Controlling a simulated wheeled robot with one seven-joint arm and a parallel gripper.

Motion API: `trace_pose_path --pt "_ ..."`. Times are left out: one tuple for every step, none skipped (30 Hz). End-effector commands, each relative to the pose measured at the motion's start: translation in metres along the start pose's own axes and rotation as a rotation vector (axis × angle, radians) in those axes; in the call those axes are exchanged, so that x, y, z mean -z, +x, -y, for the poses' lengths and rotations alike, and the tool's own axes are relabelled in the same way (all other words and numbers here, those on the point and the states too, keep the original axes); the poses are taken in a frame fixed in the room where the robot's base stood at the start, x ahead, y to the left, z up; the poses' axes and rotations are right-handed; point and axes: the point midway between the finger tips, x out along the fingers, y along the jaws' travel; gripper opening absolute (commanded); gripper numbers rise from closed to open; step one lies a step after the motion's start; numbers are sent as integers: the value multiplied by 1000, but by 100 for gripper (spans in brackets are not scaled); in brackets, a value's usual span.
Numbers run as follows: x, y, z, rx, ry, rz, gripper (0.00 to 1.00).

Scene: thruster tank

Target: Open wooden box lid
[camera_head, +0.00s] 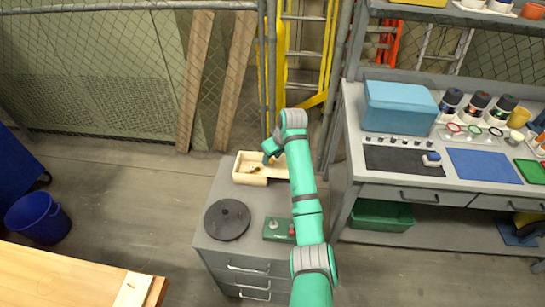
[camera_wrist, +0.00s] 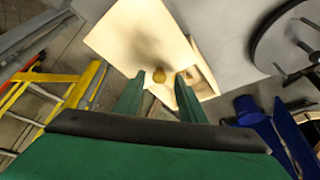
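The pale wooden box (camera_head: 243,178) stands on the grey cabinet in the head view, with part of its inside showing and something small and yellowish there. A flat wooden lid (camera_wrist: 130,38) with a round knob (camera_wrist: 158,75) fills the top of the wrist view. An open part of the box (camera_wrist: 207,82) shows beside it. My gripper (camera_wrist: 161,76) is open, with one green finger on each side of the knob. There is a gap to the right finger; contact on the left is unclear. In the head view my arm hides part of the box.
A black round disc (camera_head: 227,219) and a green device (camera_head: 279,229) share the cabinet top (camera_head: 212,249). A workbench (camera_head: 345,110) with a blue box (camera_head: 398,106) stands to the right. A yellow ladder (camera_head: 281,80) and mesh fence stand behind.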

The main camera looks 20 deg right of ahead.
Motion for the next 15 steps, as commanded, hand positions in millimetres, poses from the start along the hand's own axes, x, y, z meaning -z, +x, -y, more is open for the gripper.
trace_pose_path --pt "0 -1 0 0 0 0 37" --pt "0 -2 -1 -1 1 0 37" --pt "0 -4 -1 -1 1 -1 37" --pt "0 -6 -2 -1 2 -1 37" --pt "0 -9 -2 -1 1 -1 37" --pt "0 -14 -2 -2 1 -2 37" --pt "0 -18 -2 -2 1 -2 37" --pt "0 -23 -1 -2 1 -3 37" --pt "0 -30 -2 -3 1 -3 37" --pt "1 -37 -2 -3 1 -3 37" --pt "1 -42 -2 -3 1 -4 37" --pt "1 -50 -2 -2 1 -3 37" --pt "1 -56 -1 -3 1 -4 37" --pt "0 -62 -1 -2 1 -3 37" --pt "1 -69 -1 -2 0 -3 37"
